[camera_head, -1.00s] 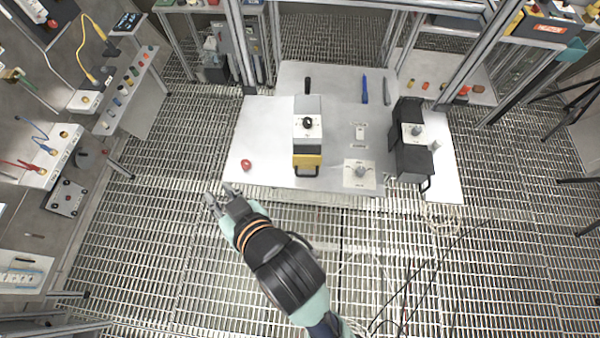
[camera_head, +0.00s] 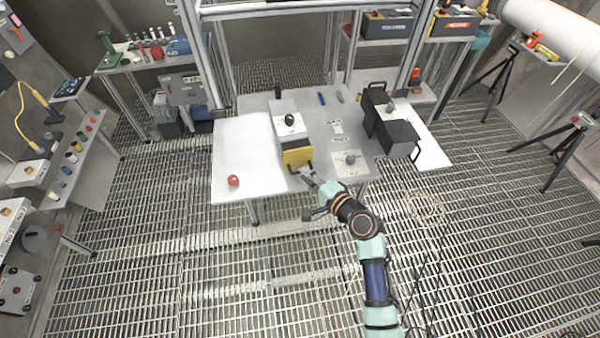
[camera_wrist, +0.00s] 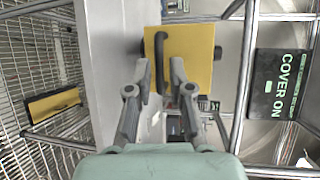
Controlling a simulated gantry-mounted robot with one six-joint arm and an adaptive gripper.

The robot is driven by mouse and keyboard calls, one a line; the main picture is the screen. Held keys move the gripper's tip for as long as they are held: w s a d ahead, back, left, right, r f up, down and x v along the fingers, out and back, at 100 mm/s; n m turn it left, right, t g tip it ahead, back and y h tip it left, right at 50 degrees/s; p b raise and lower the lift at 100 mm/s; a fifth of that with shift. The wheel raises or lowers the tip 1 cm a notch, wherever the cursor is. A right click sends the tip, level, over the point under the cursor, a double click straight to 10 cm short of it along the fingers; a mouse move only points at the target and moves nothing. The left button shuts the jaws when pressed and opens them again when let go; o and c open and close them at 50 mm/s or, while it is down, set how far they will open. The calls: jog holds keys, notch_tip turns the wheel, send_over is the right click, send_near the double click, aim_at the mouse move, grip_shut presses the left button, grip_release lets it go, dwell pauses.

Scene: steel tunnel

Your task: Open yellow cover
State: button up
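The yellow cover (camera_head: 298,157) is the front end of a white and black box (camera_head: 290,122) on the table. In the wrist view the yellow cover (camera_wrist: 192,55) is straight ahead and looks closed, with a black bar handle (camera_wrist: 160,62) along its left side. My gripper (camera_wrist: 160,78) is open, one fingertip on each side of the handle in the picture. I cannot tell whether the fingertips reach around the handle or stop short of it. In the head view my gripper (camera_head: 298,173) is at the table's front edge, right by the cover's handle.
A red round knob (camera_head: 233,180) is left of the box on the table (camera_head: 238,150). A square plate with a grey knob (camera_head: 350,159) and a black box (camera_head: 400,138) stand to the right. A "COVER ON" panel (camera_wrist: 281,84) shows right in the wrist view.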

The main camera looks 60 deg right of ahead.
aim_at(300, 163)
jog(key=shift+x, duration=1.45)
jog(key=shift+a, duration=0.1)
grip_shut()
